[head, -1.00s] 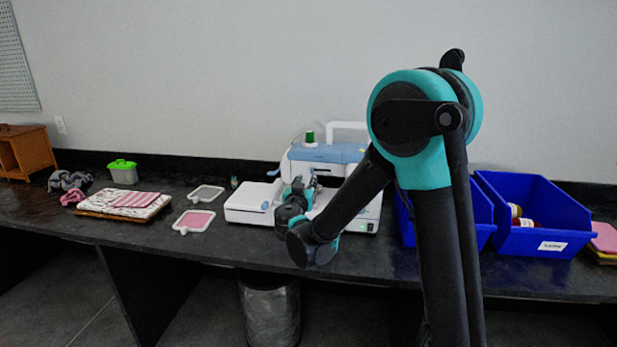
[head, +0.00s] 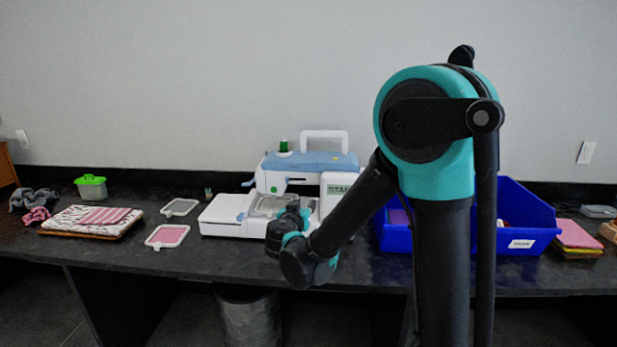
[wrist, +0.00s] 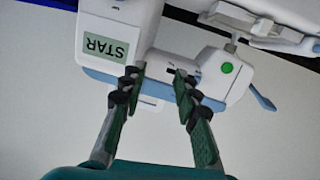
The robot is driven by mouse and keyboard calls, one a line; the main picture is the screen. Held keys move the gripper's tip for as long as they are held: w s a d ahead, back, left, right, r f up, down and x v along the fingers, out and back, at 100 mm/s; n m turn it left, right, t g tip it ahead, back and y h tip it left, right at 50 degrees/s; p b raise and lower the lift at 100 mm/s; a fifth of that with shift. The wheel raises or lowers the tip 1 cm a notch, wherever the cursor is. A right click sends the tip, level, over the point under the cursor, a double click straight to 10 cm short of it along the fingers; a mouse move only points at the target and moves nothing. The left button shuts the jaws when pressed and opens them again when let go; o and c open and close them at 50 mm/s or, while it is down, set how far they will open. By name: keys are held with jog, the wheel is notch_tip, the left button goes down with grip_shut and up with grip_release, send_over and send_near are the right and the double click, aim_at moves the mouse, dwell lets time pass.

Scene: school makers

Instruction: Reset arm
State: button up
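My arm rises at the right of the head view and bends down to the left. In the head view my gripper (head: 292,222) is small and partly hidden by my own wrist, in front of the sewing machine. In the wrist view my gripper (wrist: 158,80) has its two dark green fingers spread apart, with nothing between the tips. The white and blue sewing machine (head: 338,183) stands on the black table, and its body with the "STAR" screen (wrist: 104,46) shows behind the fingers. I cannot tell how far the fingertips are from it.
Blue bins (head: 522,215) stand right of my arm, beside folded cloths (head: 577,233). A waste bin (head: 250,318) stands beneath the table (head: 200,265).

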jog(key=s+d+f+g+h, duration=0.1)
jog(key=s+d+f+g, duration=0.25)
jog(key=d, duration=0.65)
jog(key=s+d+f+g+h, duration=0.1)
jog(key=s+d+f+g, duration=0.3)
jog(key=d, duration=0.7)
jog(key=s+d+f+g+y, duration=0.2)
jog(key=s+f, duration=0.3)
jog(key=s, duration=0.4)
jog(key=s+d+f+n+g+y, duration=0.1)
jog(key=s+f, duration=0.4)
jog(key=s, duration=0.5)
jog(key=shift+s+d+f+g+y, duration=0.2)
jog(key=shift+d+g+y, duration=0.3)
jog(key=shift+g+y, duration=0.3)
